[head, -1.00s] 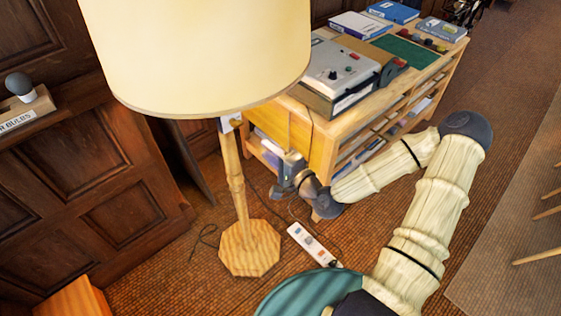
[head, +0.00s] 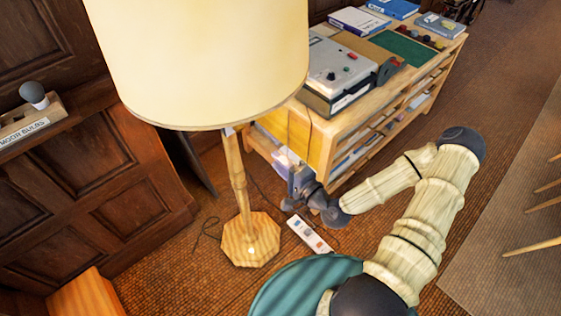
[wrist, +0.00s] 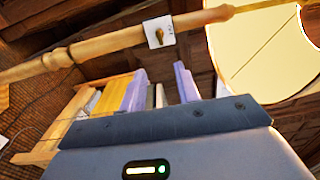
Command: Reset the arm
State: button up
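My arm (head: 434,200) is bent at a dark elbow joint, with the forearm running back left to the wrist. My gripper (head: 287,163) is beside the floor lamp's wooden pole (head: 236,170), to its right, in front of the low wooden cabinet. In the wrist view its two pale purple fingers (wrist: 160,84) stand apart with nothing held between them. The lamp's cream shade (head: 200,70) is above and left of the gripper. A white tag with a small brass piece (wrist: 160,34) is on the pole, clear of the fingers.
The wooden cabinet (head: 352,123) carries a grey machine (head: 335,75), a green mat and binders. A white power strip (head: 309,234) lies on the floor beside the lamp's base (head: 250,240). Open carpet lies to the right.

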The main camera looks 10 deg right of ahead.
dwell(0.3)
jog(key=s+d+f+n+g+h, duration=0.3)
jog(key=s+f+n+g+h, duration=0.3)
jog(key=n+g, duration=0.4)
jog(key=s+d+r+g+h, duration=0.1)
jog(key=s+d+r+h, duration=0.1)
jog(key=r, duration=0.6)
jog(key=s+d+r+n+g+h, duration=0.1)
jog(key=s+r, duration=0.3)
jog(key=r, duration=0.4)
jog(key=shift+s+d+h, duration=0.4)
jog(key=shift+d+h, duration=0.1)
jog(key=shift+d, duration=0.4)
